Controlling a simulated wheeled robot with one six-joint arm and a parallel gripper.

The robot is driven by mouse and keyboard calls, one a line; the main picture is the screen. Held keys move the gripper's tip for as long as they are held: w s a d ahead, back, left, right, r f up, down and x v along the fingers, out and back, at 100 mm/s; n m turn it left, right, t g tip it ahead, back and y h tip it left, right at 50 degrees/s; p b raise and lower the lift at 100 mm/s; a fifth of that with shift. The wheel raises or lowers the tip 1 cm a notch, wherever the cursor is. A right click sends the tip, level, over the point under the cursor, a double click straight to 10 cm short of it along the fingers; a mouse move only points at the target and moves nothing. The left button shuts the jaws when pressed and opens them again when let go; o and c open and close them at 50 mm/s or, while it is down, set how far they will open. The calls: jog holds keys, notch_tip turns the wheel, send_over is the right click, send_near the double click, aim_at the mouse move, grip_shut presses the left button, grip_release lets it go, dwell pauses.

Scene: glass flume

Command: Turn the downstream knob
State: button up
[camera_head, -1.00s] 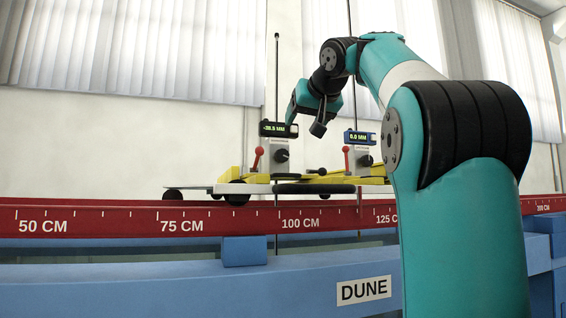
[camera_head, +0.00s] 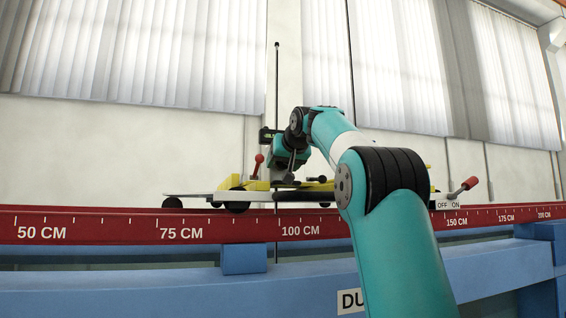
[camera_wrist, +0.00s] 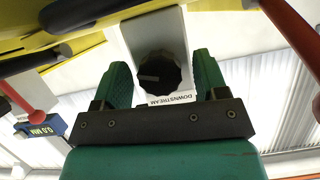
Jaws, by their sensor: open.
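In the wrist view, the black downstream knob (camera_wrist: 158,72) sits on a pale block with a "DOWNSTREAM" label (camera_wrist: 168,99). My gripper (camera_wrist: 161,62) is open, with one green finger on each side of the knob. A gap shows between the knob and each finger, so I see no contact. In the head view, my gripper (camera_head: 291,163) is at the left unit on the carriage and hides the knob. A dark display (camera_head: 267,134) on that unit is mostly covered.
A red-tipped lever (camera_head: 258,160) stands just left of my gripper. The carriage (camera_head: 200,194) rides above the red scale rail (camera_head: 100,226). An OFF/ON switch lever (camera_head: 468,184) is at right. The wrist view shows another display (camera_wrist: 40,127) reading 0.0 MM.

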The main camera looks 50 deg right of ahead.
jog(key=c, duration=0.9)
jog(key=shift+d+r+m+p, duration=0.15)
jog(key=shift+m+p, duration=0.15)
jog(key=shift+p, duration=0.25)
jog(key=shift+c, duration=0.2)
jog(key=shift+y, duration=0.3)
jog(key=o, duration=0.9)
jog(key=shift+o, duration=0.2)
jog(key=shift+s, duration=0.15)
jog(key=p+v, duration=0.1)
jog(key=v, duration=1.6)
jog(key=shift+s+f, duration=0.2)
jog(key=shift+f, duration=0.2)
